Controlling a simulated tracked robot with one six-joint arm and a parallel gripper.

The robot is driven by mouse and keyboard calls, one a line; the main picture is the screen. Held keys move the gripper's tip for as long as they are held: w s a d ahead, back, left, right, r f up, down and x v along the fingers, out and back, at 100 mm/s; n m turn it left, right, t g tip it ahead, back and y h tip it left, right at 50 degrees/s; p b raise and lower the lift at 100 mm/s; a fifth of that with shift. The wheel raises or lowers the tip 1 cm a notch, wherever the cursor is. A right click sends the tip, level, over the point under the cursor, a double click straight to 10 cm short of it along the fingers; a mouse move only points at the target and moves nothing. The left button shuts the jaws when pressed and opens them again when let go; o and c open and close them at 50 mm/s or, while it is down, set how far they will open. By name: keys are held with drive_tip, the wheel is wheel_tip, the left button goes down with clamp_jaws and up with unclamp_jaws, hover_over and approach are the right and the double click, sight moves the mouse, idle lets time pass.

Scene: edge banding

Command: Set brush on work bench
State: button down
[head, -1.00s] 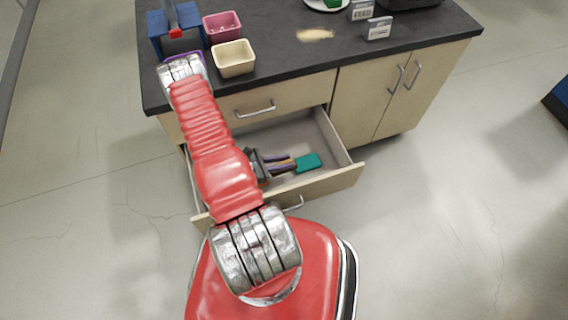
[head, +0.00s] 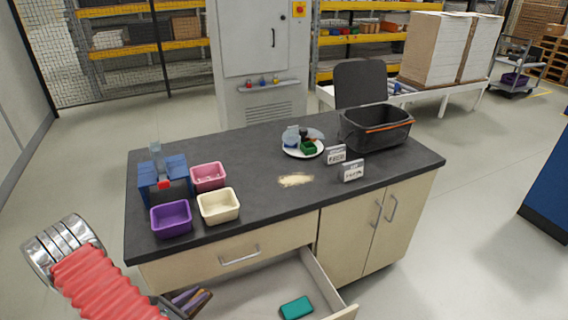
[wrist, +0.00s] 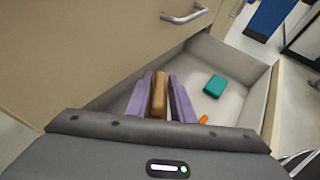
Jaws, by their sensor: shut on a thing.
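My gripper (wrist: 160,98) has purple fingers and is shut on the brush (wrist: 159,95), a brown, wood-coloured piece between them. In the head view my gripper (head: 188,299) and the brush (head: 203,299) show low at the left, over the open drawer. The height above the drawer floor is hard to tell; the brush's bristles are hidden. The work bench (head: 260,205) has a dark top over pale wooden fronts, above and behind the drawer.
The open drawer (wrist: 232,58) holds a teal block (head: 296,308) and a small orange item (wrist: 203,120). The bench top carries a blue stand (head: 165,177), pink (head: 208,177), purple (head: 171,218) and cream (head: 219,206) bins, a plate (head: 290,152), cards and a black crate (head: 376,128). Pale dust (head: 296,180) marks its middle.

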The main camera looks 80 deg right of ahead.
drive_tip(key=w+a+r+n+t+h, duration=0.1)
drive_tip(key=w+a+r+n+t, duration=0.3)
drive_tip(key=w+a, duration=0.45)
drive_tip(key=w+a+r+n+t, duration=0.2)
drive_tip(key=w+a+r+t, duration=0.1)
drive_tip(key=w+a+r, duration=0.45)
drive_tip(key=w+a+r+n+t+y, duration=0.1)
drive_tip(key=w+a+r+n+t, duration=0.1)
drive_tip(key=a, duration=0.5)
drive_tip(key=w+a+r+n+t, duration=0.2)
drive_tip(key=w+a+r, duration=0.1)
drive_tip(key=a, duration=0.5)
drive_tip(key=w+a+r+n+t+y, duration=0.1)
drive_tip(key=w+a+r+n+t, duration=0.1)
drive_tip(key=a, duration=0.6)
drive_tip(key=shift+w+a+r+n+t+y, duration=0.3)
drive_tip(key=shift+w+r+t, duration=0.15)
drive_tip(key=shift+r, duration=0.5)
